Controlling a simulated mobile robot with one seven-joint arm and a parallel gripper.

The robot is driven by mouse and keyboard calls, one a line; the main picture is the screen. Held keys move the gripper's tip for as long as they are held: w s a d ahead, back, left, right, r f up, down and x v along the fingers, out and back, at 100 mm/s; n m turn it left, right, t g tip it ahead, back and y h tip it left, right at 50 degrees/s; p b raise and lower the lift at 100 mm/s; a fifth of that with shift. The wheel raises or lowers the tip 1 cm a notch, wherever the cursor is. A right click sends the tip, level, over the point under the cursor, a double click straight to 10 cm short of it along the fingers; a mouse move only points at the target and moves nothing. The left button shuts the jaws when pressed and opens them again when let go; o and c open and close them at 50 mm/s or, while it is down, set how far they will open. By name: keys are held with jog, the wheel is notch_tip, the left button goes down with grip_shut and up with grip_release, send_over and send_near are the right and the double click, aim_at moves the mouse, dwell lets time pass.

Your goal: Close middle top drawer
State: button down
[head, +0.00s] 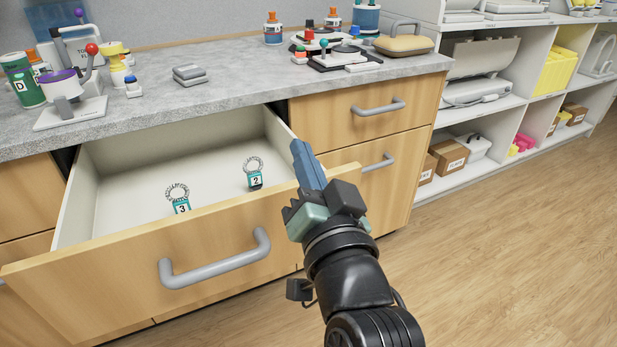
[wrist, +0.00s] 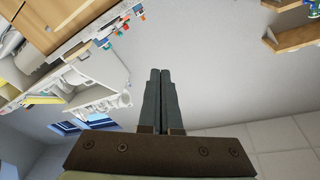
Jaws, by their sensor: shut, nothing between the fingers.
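The middle top drawer (head: 130,262) is pulled open, with a wooden front and a grey bar handle (head: 216,262). Two small teal tags with rings, marked 3 (head: 181,203) and 2 (head: 254,178), lie inside it. My gripper (head: 305,152) is at the drawer's right end, its fingers pointing up and away. It is shut and empty; it also shows shut in the wrist view (wrist: 159,72). I cannot tell whether it touches the drawer. My gripper and arm hide part of the drawer front's right end.
The grey counter (head: 225,95) above holds bottles, devices and a beige cushion-like object (head: 403,45). A shut drawer (head: 365,112) is right of the open one. White shelves (head: 490,115) with boxes stand farther right. The wooden floor (head: 500,250) at the right is clear.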

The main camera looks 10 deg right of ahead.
notch_tip(320, 180, down, 11)
jog(key=s+d+m+g+y+p, duration=0.1)
jog(key=s+d+m+g+p, duration=0.15)
jog(key=m+g+p, duration=0.2)
jog(key=m+g+y+p, duration=0.1)
jog(key=m+p, duration=0.2)
jog(key=m, duration=0.2)
send_near(299, 247)
jog(key=shift+y, duration=0.3)
jog(key=shift+w+a+r+b, duration=0.15)
jog(key=shift+w+a+b, duration=0.3)
jog(key=shift+w, duration=0.45)
jog(key=shift+w+a+r+b, duration=0.2)
jog(key=shift+w+a, duration=0.35)
jog(key=shift+w, duration=0.4)
jog(key=shift+w+a+r+b, duration=0.1)
jog(key=shift+w+a+b, duration=0.35)
jog(key=shift+w, duration=0.45)
jog(key=shift+w, duration=0.1)
